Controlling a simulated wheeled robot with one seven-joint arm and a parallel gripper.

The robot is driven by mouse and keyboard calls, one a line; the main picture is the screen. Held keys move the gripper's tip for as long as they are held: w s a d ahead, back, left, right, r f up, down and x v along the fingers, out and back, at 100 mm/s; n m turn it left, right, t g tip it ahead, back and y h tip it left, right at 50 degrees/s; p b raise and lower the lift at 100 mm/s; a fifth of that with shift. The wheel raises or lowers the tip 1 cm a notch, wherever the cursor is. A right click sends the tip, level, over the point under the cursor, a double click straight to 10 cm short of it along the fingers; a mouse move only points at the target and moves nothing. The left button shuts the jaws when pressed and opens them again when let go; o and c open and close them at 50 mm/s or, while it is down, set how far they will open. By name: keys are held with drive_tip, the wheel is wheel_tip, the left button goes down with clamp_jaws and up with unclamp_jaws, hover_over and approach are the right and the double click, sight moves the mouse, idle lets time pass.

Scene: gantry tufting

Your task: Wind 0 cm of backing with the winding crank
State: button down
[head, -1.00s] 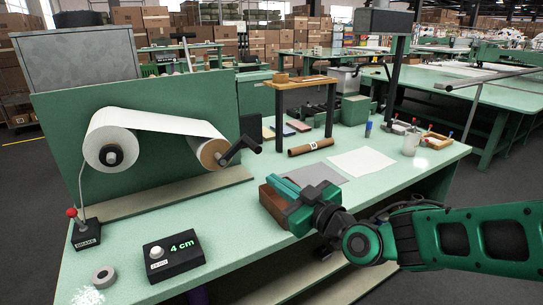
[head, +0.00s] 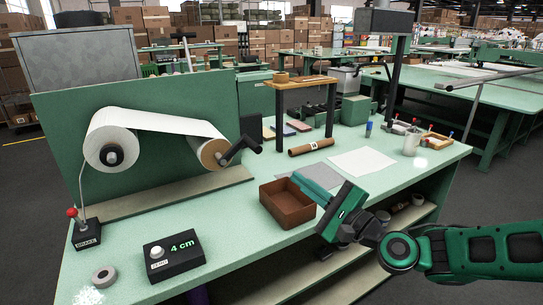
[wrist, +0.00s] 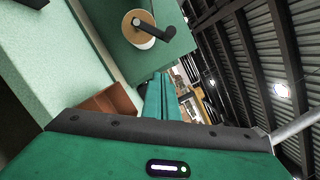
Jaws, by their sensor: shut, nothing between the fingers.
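The winding crank (head: 240,151) is a black arm with a handle on the right-hand roll (head: 211,153) of the winder. White backing (head: 165,123) runs to it from the larger left roll (head: 111,141). The crank also shows in the wrist view (wrist: 152,30), at the top. A black counter box (head: 171,257) reads 4 cm and has a white ZERO button (head: 156,251). A brake lever (head: 76,221) with a red knob stands at the left. My gripper (head: 316,174) is shut and empty, right of the crank and apart from it.
A brown open tray (head: 289,217) sits on the bench left of my gripper. A grey sheet (head: 286,184) and a white sheet (head: 361,161) lie behind. A tape roll (head: 104,276) is at the front left. The bench between counter and tray is clear.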

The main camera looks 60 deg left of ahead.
drive_tip(key=s+a+r, duration=0.2)
drive_tip(key=a, duration=0.3)
drive_tip(key=s+a+r+m, duration=0.1)
drive_tip(key=a+r, duration=0.1)
drive_tip(key=a, duration=0.2)
drive_tip(key=shift+s+a+r, duration=0.25)
drive_tip(key=shift+s+a, duration=0.1)
drive_tip(key=shift+s, duration=0.05)
idle(0.4)
drive_tip(key=shift+s+r+n, duration=0.3)
drive_tip(key=shift+s+r, duration=0.15)
drive_tip(key=shift+r, duration=0.15)
drive_tip(key=shift+w+f, duration=0.1)
